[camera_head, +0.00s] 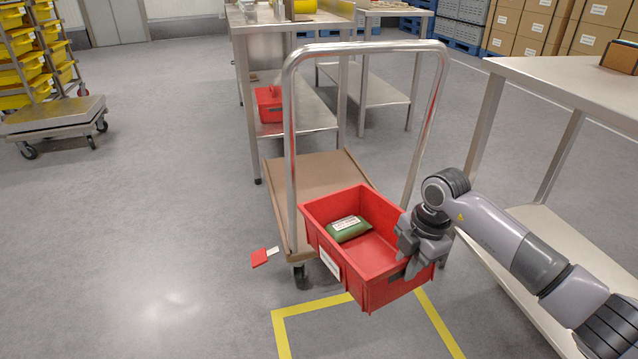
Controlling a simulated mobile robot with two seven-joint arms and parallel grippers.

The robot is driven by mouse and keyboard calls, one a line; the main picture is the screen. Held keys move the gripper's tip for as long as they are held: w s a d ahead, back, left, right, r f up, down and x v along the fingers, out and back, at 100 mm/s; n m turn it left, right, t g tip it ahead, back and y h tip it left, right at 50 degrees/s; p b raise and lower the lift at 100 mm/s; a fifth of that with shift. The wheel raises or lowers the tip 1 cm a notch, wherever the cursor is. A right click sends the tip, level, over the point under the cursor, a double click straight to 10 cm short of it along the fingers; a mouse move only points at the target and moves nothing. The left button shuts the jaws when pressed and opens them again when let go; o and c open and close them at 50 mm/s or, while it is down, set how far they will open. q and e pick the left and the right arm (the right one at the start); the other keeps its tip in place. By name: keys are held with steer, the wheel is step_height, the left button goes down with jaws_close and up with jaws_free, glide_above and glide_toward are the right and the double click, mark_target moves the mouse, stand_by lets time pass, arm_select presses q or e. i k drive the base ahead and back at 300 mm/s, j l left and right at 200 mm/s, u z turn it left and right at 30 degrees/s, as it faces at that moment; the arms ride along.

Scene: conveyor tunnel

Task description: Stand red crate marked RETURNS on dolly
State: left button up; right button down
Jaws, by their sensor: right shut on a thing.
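The red crate (365,291) is in the middle foreground, with a white label on its near left side whose print is too small to read. A green packet with a white label (348,228) lies inside it. My right gripper (422,252) is shut on the crate's right end wall. The dolly (318,172) has a flat brown deck and a tall metal hoop handle at its near end. The crate is on the near side of the handle and covers the foot of its right post. The crate appears held above the floor. My left gripper is out of view.
Yellow tape (318,306) marks the floor beneath the crate. A steel table (560,72) stands at the right, close to my arm. A workbench (300,18) with another red crate (268,104) on its lower shelf stands behind the dolly.

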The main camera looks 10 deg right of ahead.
mark_target(317, 193)
steer(key=i+j, duration=0.1)
steer(key=i, duration=0.5)
steer(key=i+j, duration=0.15)
steer(key=i, duration=0.4)
steer(key=i+j, duration=0.1)
steer(key=i, duration=0.5)
